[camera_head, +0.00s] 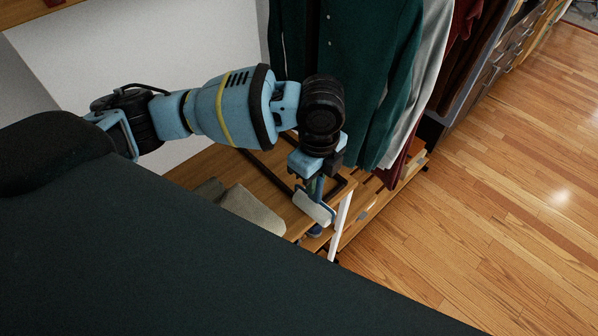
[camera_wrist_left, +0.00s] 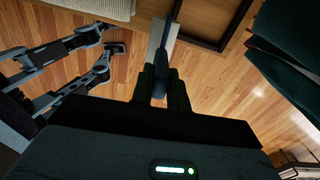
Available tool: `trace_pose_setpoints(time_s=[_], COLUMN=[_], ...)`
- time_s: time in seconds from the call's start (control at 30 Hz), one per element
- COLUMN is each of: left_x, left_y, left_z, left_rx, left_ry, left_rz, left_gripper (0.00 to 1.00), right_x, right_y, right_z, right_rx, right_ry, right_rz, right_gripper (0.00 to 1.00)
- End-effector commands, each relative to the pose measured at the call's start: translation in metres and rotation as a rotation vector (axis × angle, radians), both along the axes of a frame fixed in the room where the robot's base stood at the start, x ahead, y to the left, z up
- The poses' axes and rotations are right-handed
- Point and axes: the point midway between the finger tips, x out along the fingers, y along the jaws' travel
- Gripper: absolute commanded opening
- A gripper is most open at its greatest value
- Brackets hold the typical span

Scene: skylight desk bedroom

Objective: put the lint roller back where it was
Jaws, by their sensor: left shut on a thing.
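My left gripper (camera_head: 317,182) is over the low wooden shelf under the hanging clothes. It points down and is shut on the lint roller, whose white roll (camera_head: 313,208) shows just below the fingers. In the left wrist view, the dark fingers (camera_wrist_left: 164,88) close on the roller's blue-grey handle (camera_wrist_left: 165,62), with the pale roll (camera_wrist_left: 157,36) beyond. The fingers hide part of the handle. From these views I cannot tell whether the roller touches the shelf.
The shelf (camera_head: 215,165) carries folded grey cloth (camera_head: 250,208) and a dark rectangular frame, also in the left wrist view (camera_wrist_left: 205,42). A dark green coat (camera_head: 385,80) hangs close behind the gripper. A white post (camera_head: 341,225) stands at its right. Wooden floor (camera_head: 480,210) lies open to the right.

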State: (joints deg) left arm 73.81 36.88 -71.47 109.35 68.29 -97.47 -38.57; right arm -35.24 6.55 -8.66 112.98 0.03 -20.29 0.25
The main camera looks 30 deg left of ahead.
Motion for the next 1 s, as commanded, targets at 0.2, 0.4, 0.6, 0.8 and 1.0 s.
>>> trace_pose_setpoints(time_s=[0.2, 0.4, 0.6, 0.8, 1.0], left_x=[0.001, 0.009, 0.041, 0.075, 0.104], left_y=[-0.002, 0.005, 0.034, 0.064, 0.089], left_z=[-0.002, -0.003, -0.007, -0.012, -0.015], left_rx=[-0.002, 0.000, 0.001, 0.000, 0.000], left_ry=[0.001, 0.000, 0.001, 0.001, 0.000], left_rz=[-0.061, -0.058, -0.053, -0.052, -0.056], left_gripper=[0.00, 0.00, 0.00, 0.00, 0.00], right_x=[0.000, 0.000, -0.003, -0.007, -0.011], right_y=[0.001, 0.001, 0.000, -0.001, -0.001], right_z=[0.000, -0.001, -0.005, -0.009, -0.014], right_rx=[0.003, 0.002, 0.000, -0.002, -0.003], right_ry=[0.001, 0.001, 0.010, 0.021, 0.031], right_rz=[-0.001, -0.001, 0.001, 0.005, 0.006], right_gripper=[0.36, 0.36, 0.36, 0.36, 0.36])
